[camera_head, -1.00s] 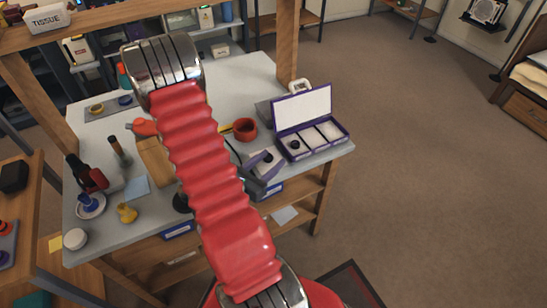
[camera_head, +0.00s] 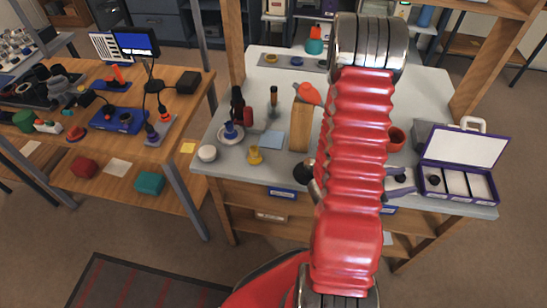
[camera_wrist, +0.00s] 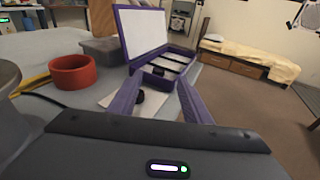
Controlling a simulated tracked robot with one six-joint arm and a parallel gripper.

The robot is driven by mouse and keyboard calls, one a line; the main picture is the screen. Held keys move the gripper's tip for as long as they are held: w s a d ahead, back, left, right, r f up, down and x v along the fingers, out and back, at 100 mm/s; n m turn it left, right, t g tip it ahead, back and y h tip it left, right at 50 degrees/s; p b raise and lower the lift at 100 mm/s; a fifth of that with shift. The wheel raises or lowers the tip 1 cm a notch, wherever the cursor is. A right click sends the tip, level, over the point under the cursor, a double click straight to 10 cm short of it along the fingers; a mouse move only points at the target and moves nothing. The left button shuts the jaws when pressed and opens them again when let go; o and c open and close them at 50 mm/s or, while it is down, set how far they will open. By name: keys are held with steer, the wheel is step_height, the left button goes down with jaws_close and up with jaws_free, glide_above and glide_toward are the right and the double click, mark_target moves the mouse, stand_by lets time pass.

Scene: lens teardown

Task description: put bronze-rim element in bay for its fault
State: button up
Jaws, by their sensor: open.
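My gripper (camera_wrist: 159,82) shows two purple fingers spread apart in the wrist view, with nothing held between them. In the head view it (camera_head: 399,184) is partly hidden by my red arm. A small dark round element (camera_wrist: 139,97) lies on a white sheet (camera_wrist: 113,99) beyond and below the fingers; its rim colour is too small to tell. The purple case (camera_head: 460,199) stands open to the right, with white bays and a raised lid. Another dark round piece (camera_head: 434,181) sits in its left bay. A grey tray (camera_head: 283,63) at the back carries small rings, one gold-coloured.
A red ring-shaped bowl (camera_wrist: 73,71) stands left of the fingers. A grey box (camera_wrist: 100,50) is behind it.

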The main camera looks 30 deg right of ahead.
steer(key=a+r+m+g+y, duration=0.3)
steer(key=a+r+m+y, duration=0.1)
steer(key=a+r+m, duration=0.55)
steer(key=w+a+r+m+t+y, duration=0.1)
steer(key=w+a+r+t+y, duration=0.3)
steer(key=a, duration=0.6)
steer(key=w+a+r+m+t+y, duration=0.2)
steer(key=w+a+r+t+y, duration=0.2)
steer(key=a, duration=0.7)
steer(key=w+a+r+m+t+y, duration=0.2)
steer(key=a+r+t, duration=0.3)
steer(key=a, duration=0.6)
steer(key=shift+w+a+r+y, duration=0.2)
steer(key=shift+w+r+y, duration=0.3)
steer(key=shift+w+y, duration=0.4)
steer(key=shift+c, duration=0.2)
steer(key=shift+c, duration=1.4)
steer(key=shift+d, duration=0.1)
